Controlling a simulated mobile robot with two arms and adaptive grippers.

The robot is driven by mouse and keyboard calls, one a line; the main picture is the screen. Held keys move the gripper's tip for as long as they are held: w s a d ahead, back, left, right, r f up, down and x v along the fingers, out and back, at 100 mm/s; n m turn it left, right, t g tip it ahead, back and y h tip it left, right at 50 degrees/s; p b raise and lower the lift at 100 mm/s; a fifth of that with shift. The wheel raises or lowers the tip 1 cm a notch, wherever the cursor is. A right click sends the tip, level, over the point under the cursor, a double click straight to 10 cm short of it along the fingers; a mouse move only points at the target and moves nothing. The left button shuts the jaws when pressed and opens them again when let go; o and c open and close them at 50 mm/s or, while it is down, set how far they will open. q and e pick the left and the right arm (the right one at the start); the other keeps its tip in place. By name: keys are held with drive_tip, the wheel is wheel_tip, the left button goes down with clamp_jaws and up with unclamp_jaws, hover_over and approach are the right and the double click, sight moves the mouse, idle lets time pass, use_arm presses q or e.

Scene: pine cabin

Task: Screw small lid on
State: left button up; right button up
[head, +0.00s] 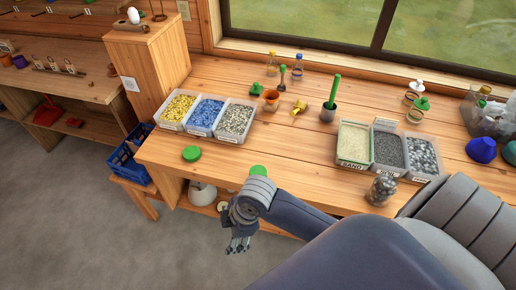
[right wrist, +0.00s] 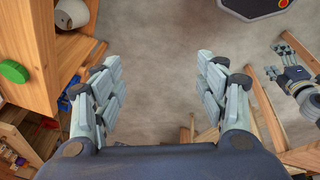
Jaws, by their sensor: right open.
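A round green lid (head: 191,153) lies flat on the bench near its front left edge. A second round green piece (head: 258,171) shows just behind my right wrist, partly hidden by it. A green lid (right wrist: 13,71) also shows at the left of the right wrist view; I cannot tell which of the two it is. A glass jar of grey pebbles (head: 381,189) stands near the front edge at right. My right gripper (head: 238,246) is open and empty, in front of the bench edge above the floor. My left gripper (right wrist: 284,62) shows only in the right wrist view, its opening unclear.
Trays of yellow, blue and grey pebbles (head: 234,120) stand at left on the bench (head: 285,140). Sand and gravel trays (head: 354,143) stand at right, near my arm. Small pots, bottles and tools line the back. The front middle is mostly clear. A blue crate (head: 124,160) stands left.

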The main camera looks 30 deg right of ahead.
drive_tip(key=w+d+n+g+h, duration=0.1)
drive_tip(key=w+d+n, duration=0.4)
drive_tip(key=w+n, duration=0.25)
drive_tip(key=n+g+h, duration=0.1)
drive_tip(key=n, duration=0.4)
approach(258, 172)
drive_tip(key=shift+m, duration=0.25)
drive_tip(key=f+b, duration=0.7)
drive_tip(key=shift+w+f, duration=0.1)
drive_tip(key=shift+w, duration=0.1)
drive_tip(key=shift+a+f+b, duration=0.1)
drive_tip(key=shift+f+b, duration=0.55)
drive_tip(key=shift+b, duration=0.35)
drive_tip(key=shift+r, duration=0.1)
drive_tip(key=shift+c, duration=0.7)
drive_tip(key=c, duration=0.8)
drive_tip(key=o, duration=1.2)
drive_tip(key=shift+c, duration=0.2)
